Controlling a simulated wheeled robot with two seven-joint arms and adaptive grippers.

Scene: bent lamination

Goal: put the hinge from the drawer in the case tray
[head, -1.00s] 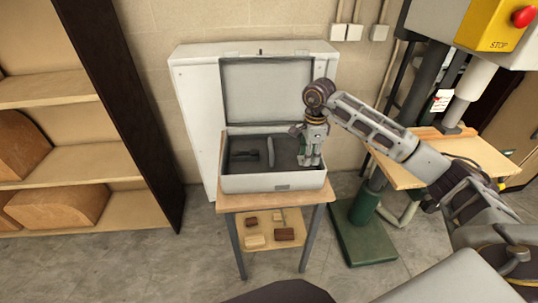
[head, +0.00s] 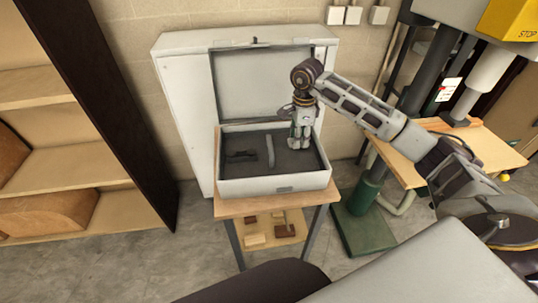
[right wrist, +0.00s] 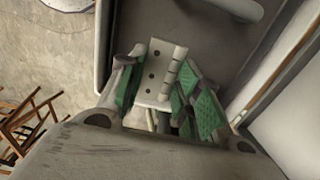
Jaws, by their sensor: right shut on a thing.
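The case (head: 275,187) is pale grey and stands with its lid raised on a small wooden table (head: 226,208). Its dark tray (head: 288,165) holds a flat dark piece (head: 240,156) and a slim grey piece (head: 270,150). My right gripper (head: 299,145) points down over the right part of the tray, near the back. In the right wrist view its green pads are shut on the hinge (right wrist: 154,72), a pale plate with holes and a rounded barrel. I cannot tell whether the hinge touches the tray. My left gripper and the drawer are not recognisable in view.
A white cabinet (head: 183,110) stands behind the case. A shelf unit (head: 80,168) is at the left. A drill press with a green base (head: 365,228) and a wooden table (head: 485,150) is at the right. Small wooden blocks (head: 256,239) lie on the lower shelf under the case.

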